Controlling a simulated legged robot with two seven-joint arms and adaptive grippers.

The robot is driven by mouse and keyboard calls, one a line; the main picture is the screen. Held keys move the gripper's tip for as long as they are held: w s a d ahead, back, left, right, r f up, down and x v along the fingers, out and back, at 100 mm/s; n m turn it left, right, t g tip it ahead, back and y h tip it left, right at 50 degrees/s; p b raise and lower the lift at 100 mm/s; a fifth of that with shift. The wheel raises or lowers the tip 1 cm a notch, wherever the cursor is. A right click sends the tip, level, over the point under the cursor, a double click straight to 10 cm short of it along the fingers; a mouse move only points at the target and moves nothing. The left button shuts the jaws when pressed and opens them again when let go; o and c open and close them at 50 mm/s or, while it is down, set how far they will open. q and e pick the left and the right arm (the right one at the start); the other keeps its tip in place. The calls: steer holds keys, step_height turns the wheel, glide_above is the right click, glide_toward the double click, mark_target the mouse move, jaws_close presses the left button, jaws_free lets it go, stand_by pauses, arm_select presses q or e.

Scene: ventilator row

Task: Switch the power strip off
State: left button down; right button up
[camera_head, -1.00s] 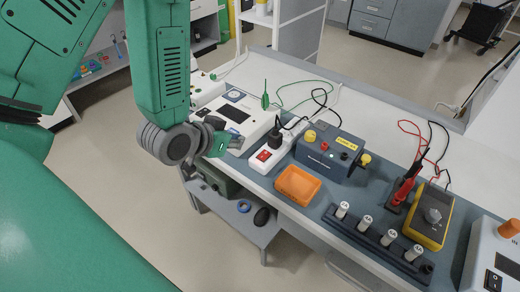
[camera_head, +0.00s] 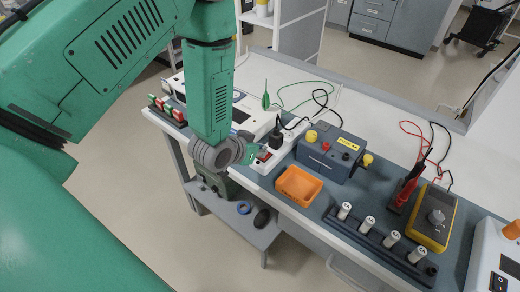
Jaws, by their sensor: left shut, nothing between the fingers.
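The white power strip (camera_head: 263,168) lies on the bench near its front edge, left of the orange tray. A black plug (camera_head: 276,140) stands in it. Its red switch (camera_head: 265,154) shows only partly, at the strip's near end. My left gripper (camera_head: 254,154) comes down from the upper left. It is shut and empty, and its fingertips are right beside the switch. I cannot tell whether they touch it. The switch's position cannot be made out. My right gripper is not in view.
An orange tray (camera_head: 299,187) and a blue-grey box (camera_head: 330,156) with yellow knobs stand to the right of the strip. A white device (camera_head: 253,118) is behind my left arm. A rack of white cylinders (camera_head: 380,238) and a yellow meter (camera_head: 433,220) stand further right.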

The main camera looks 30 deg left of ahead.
arm_select(q)
steer(key=shift+w+d+r, duration=0.15)
steer(key=shift+d+r, duration=0.05)
steer(key=shift+d, duration=0.3)
steer(key=shift+w+d+r, duration=0.15)
steer(key=shift+d, duration=0.35)
steer(key=shift+w+d, duration=0.1)
steer(key=shift+w, duration=0.1)
steer(key=shift+w+r, duration=0.1)
steer(key=shift+w, duration=0.1)
steer(key=shift+a, duration=0.55)
steer(key=shift+a+f, duration=0.25)
steer(key=shift+a, duration=0.1)
steer(key=shift+s+d+r, duration=0.15)
steer(key=shift+s+r, duration=0.15)
steer(key=shift+r, duration=0.05)
steer(key=v, duration=0.3)
steer(key=d+v, duration=0.1)
steer(key=v, duration=0.7)
steer(key=shift+a, duration=0.35)
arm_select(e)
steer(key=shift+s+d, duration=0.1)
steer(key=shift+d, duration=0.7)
arm_select(q)
steer(key=shift+a, duration=0.1)
